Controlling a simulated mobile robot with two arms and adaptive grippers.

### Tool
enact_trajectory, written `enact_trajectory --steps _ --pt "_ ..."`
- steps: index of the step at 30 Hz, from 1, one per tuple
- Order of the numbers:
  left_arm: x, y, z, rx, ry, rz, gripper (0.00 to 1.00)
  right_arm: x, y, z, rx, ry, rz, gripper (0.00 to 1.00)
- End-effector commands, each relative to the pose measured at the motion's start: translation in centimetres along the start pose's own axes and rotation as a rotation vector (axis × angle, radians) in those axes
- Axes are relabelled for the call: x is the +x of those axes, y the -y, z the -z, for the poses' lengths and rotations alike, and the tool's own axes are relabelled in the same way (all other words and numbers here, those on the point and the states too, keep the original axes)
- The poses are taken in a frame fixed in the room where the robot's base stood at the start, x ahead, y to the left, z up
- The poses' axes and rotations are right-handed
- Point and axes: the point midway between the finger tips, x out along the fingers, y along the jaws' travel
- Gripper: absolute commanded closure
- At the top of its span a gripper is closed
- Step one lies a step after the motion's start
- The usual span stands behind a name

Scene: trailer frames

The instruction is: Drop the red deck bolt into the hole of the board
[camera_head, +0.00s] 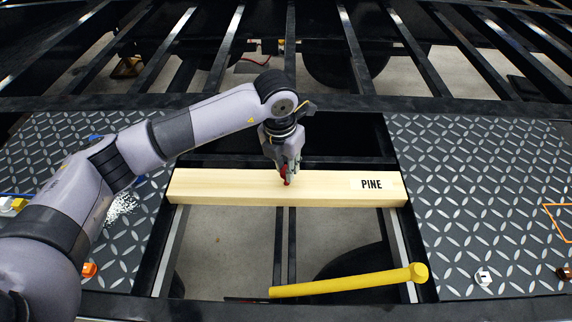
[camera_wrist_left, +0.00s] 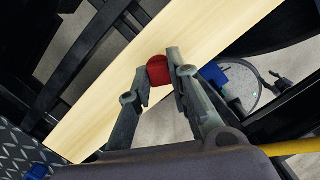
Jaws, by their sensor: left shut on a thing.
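The pale pine board (camera_head: 225,187), marked PINE, lies across the dark frame opening in the head view. It also shows in the left wrist view (camera_wrist_left: 95,118). My left gripper (camera_head: 286,168) is over the middle of the board, pointing down. It is shut on the red deck bolt (camera_head: 286,182), which also shows between the fingertips in the left wrist view (camera_wrist_left: 158,70). The bolt's lower end is at or just above the board; I cannot tell if it touches. The hole is not visible. My right gripper is not in view.
Diamond-tread plates lie left (camera_head: 130,245) and right (camera_head: 470,200) of the open gap. A yellow bar (camera_head: 350,283) crosses the gap in front of the board. An orange piece (camera_head: 89,269) and a white piece (camera_head: 483,278) sit on the plates. Black beams run behind.

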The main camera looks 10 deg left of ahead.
Motion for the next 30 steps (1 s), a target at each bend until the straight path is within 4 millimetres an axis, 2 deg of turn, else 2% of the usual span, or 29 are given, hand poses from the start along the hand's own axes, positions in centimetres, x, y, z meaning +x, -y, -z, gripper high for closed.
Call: enact_trajectory --steps 30 --pt "2.6 0.0 0.4 0.0 0.0 0.0 1.0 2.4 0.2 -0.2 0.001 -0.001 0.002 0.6"
